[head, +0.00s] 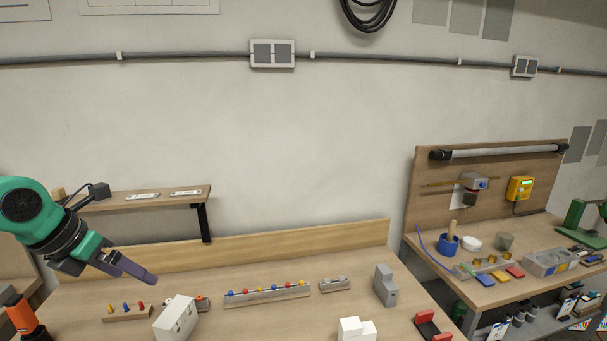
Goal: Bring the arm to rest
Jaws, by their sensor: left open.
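My left arm (32,215), teal and black, comes in from the left edge. Its gripper (138,269), with dark purple fingers, points down to the right above the left part of the workbench (255,322). The fingers are open, seen nearly side-on, and no object shows between them. They appear apart from the things on the bench. My right gripper is not in view.
Below the gripper are a wooden block with coloured pegs (127,312) and a white box (175,319). A shelf (150,199) is behind the arm. A rail with coloured knobs (266,294) and a grey stepped block (385,286) stand farther right.

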